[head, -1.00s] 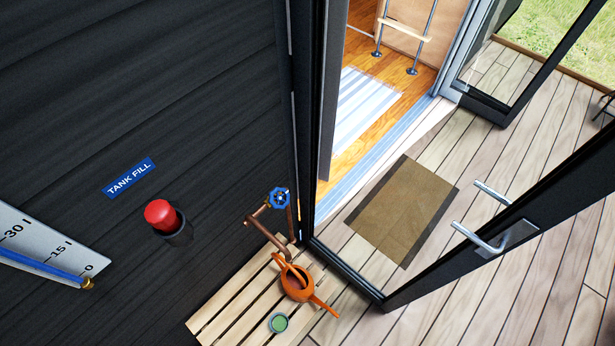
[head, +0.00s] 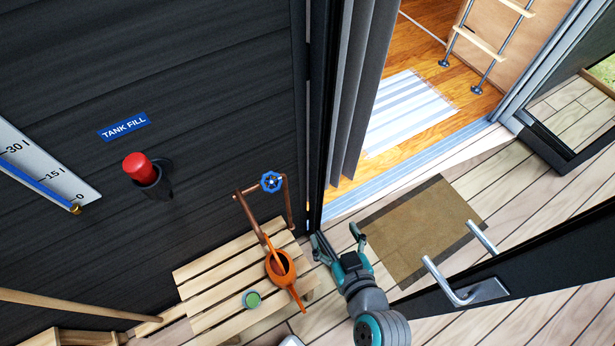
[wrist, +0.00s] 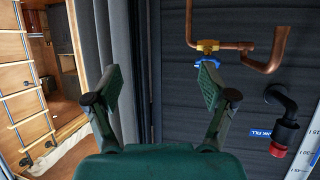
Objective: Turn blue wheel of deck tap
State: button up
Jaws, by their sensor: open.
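The blue wheel (head: 271,182) sits on a copper deck tap (head: 240,205) against the dark wall in the head view. My gripper (head: 336,238) is open and empty, to the right of the wheel and lower in the picture, apart from it. In the wrist view the blue wheel (wrist: 200,63) shows edge-on below a brass valve body (wrist: 208,46), just beyond the tip of the right finger, which partly hides it. The open fingers (wrist: 158,85) have only dark wall and doorway edge between them.
An orange watering can (head: 280,268) and a green-topped cup (head: 252,299) stand on a slatted bench (head: 205,290) under the tap. A red-capped pipe (head: 140,168) is left on the wall. The open glass door's handle (head: 460,285) is right of my arm.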

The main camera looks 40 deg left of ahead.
aim_at(272, 183)
jog(key=s+a+r+n+g+y, duration=0.2)
jog(key=a+r+n+g, duration=0.25)
jog(key=a, duration=0.55)
jog(key=shift+t, duration=0.35)
jog(key=x, duration=1)
jog(key=shift+s+a+f, duration=0.1)
jog(key=shift+a, duration=0.15)
jog(key=shift+c, duration=0.3)
jog(key=c, duration=1.1)
